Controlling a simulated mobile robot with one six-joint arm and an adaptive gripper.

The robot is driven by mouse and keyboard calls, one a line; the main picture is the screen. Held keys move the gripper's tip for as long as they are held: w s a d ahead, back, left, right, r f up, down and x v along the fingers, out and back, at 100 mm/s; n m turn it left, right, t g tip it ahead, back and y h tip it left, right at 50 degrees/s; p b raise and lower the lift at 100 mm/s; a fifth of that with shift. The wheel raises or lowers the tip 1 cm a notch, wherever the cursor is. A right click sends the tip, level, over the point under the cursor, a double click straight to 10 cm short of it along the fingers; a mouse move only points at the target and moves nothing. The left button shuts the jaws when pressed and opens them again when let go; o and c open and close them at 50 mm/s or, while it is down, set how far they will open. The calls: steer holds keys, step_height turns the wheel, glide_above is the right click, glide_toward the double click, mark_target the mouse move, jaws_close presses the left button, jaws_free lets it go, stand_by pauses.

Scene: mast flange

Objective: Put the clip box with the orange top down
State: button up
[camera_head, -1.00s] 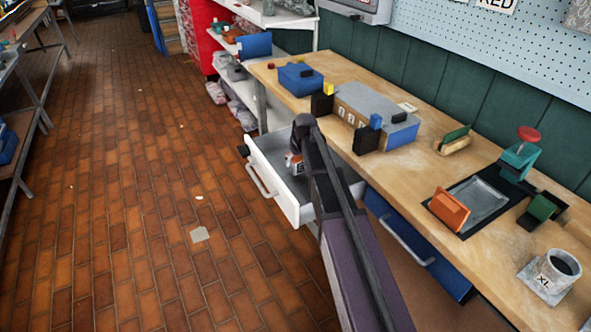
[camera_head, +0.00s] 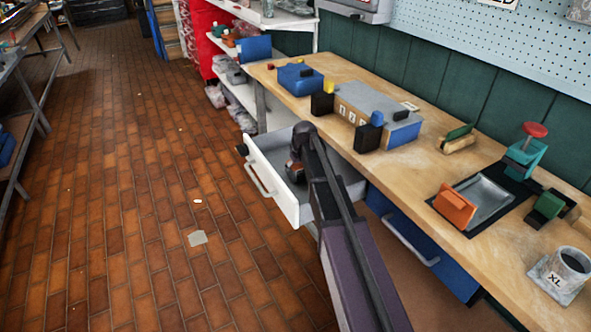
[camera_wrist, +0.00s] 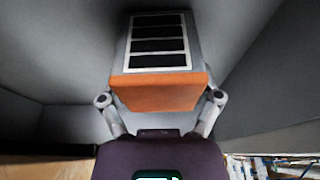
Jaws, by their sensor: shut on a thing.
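The clip box (camera_wrist: 157,50) shows in the wrist view as a grey box with a black-and-white striped label and an orange top (camera_wrist: 157,92). My gripper (camera_wrist: 160,104) has a finger on each side of the orange top and is shut on it. In the head view my gripper (camera_head: 296,172) is down inside the open white drawer (camera_head: 292,212). The box is mostly hidden there by my arm. Grey walls surround the box in the wrist view. I cannot tell whether its far end touches the drawer floor.
The wooden workbench (camera_head: 420,167) is above and right of the drawer. It carries a grey box (camera_head: 375,108), a blue box (camera_head: 300,78), an orange clip (camera_head: 455,207) and a mug (camera_head: 570,266). A blue drawer (camera_head: 420,245) is to the right. The brick floor at left is mostly open.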

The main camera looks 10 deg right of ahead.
steer(key=shift+f, duration=0.2)
steer(key=o, duration=1)
steer(key=shift+r, duration=0.1)
steer(key=shift+r, duration=0.15)
steer(key=p+v, duration=1.1)
steer(key=v, duration=0.1)
steer(key=shift+s, duration=0.15)
stand_by(0.6)
steer(key=s+m+g, duration=0.1)
steer(key=s, duration=0.7)
steer(key=s+m+g, duration=0.1)
steer(key=s, duration=0.8)
steer(key=s+a+f+m+g+h, duration=0.1)
steer(key=s, duration=0.7)
steer(key=shift+s+m, duration=0.3)
steer(key=shift+s, duration=0.05)
